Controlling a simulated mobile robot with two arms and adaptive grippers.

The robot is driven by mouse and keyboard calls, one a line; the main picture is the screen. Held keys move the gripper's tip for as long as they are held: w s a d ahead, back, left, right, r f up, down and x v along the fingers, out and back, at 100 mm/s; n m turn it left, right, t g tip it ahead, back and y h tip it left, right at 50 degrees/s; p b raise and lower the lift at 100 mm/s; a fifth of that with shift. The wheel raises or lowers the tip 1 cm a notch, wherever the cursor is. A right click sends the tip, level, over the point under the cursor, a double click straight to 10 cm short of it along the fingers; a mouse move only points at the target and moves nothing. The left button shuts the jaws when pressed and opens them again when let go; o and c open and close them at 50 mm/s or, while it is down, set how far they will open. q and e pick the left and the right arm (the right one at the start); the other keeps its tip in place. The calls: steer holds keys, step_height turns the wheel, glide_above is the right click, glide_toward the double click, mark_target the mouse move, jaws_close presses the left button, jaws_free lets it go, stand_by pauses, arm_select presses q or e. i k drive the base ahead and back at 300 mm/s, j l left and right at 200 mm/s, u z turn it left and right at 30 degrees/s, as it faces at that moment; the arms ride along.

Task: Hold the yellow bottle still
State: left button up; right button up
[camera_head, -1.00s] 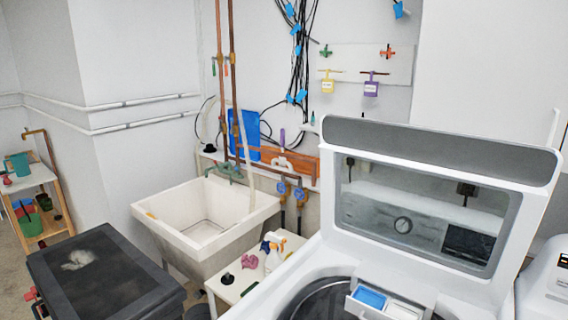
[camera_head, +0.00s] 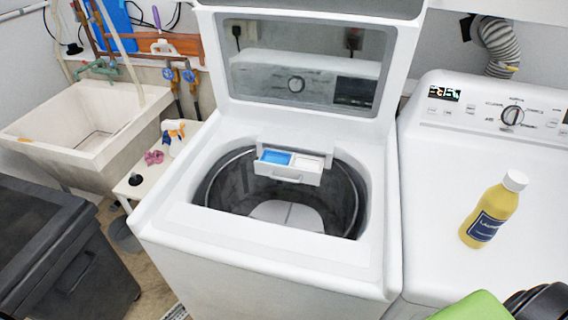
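The yellow bottle (camera_head: 492,212) has a white cap and a dark blue label. It stands on the white top of the right-hand machine (camera_head: 436,180), at the right of the head view. It looks upright, its slant fitting the downward view. Nothing touches it.
The open washer (camera_head: 165,212) with raised lid and pulled-out drawer (camera_head: 300,178) is in the middle. A green shape (camera_head: 472,308) and dark rounded part (camera_head: 540,302) cut into the bottom right; I cannot tell what they are. A sink (camera_head: 60,118) is left.

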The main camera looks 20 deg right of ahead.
mark_target(499, 202)
steer(key=z, duration=2.15)
steer(key=l+u, duration=0.55)
steer(key=l, duration=0.2)
steer(key=i, duration=0.05)
